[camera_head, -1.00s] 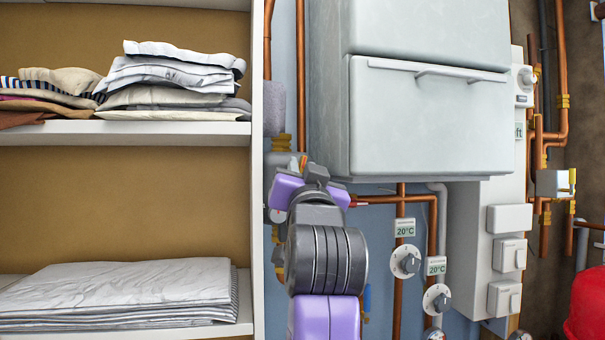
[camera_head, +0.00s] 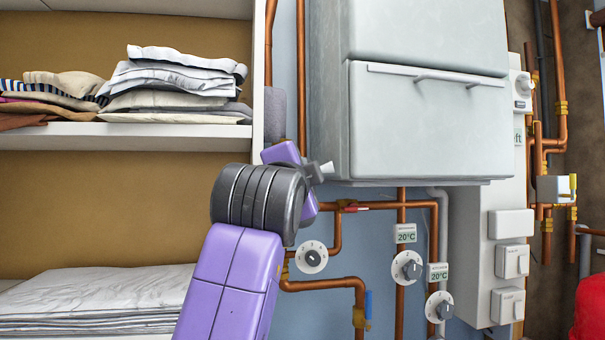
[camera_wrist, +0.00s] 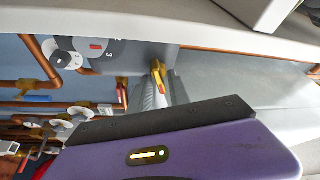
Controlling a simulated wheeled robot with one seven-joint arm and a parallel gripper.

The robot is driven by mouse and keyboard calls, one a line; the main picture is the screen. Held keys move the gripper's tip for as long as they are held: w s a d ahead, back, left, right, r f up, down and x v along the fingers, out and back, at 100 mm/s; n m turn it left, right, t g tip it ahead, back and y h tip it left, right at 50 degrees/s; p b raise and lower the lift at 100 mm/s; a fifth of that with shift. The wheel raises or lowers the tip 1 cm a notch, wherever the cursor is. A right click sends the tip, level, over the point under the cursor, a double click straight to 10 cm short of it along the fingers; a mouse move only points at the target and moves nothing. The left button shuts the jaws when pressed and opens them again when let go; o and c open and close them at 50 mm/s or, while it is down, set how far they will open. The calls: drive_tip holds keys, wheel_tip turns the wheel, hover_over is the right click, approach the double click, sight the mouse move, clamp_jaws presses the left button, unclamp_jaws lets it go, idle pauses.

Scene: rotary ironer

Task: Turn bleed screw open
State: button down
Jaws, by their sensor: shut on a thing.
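My gripper's purple body fills the lower part of the wrist view, and its grey fingers (camera_wrist: 158,93) reach up from behind it. A small brass piece with a red part, which looks like the bleed screw (camera_wrist: 158,72), sits at the fingertips, below a grey housing. My gripper is shut on it, though the contact itself is partly hidden. In the head view my gripper (camera_head: 322,170) is beside the lower left corner of the big grey cabinet, mostly behind my own wrist. The screw cannot be made out there.
A grey cabinet (camera_head: 430,120) hangs on the wall. Copper pipes (camera_head: 330,285), a dial (camera_head: 312,258) and another dial (camera_head: 407,267) lie below it. A red-handled valve (camera_head: 352,208) is close to my gripper. Shelves (camera_head: 130,134) with folded linen stand at left.

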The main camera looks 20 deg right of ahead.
drive_tip(key=shift+m+g+p, duration=0.6)
drive_tip(key=shift+m+g, duration=0.2)
drive_tip(key=shift+m, duration=1.2)
drive_tip(key=c, duration=1.5)
unclamp_jaws()
drive_tip(key=shift+b+v, duration=0.7)
drive_tip(key=shift+v, duration=3.2)
drive_tip(key=shift+r, duration=0.15)
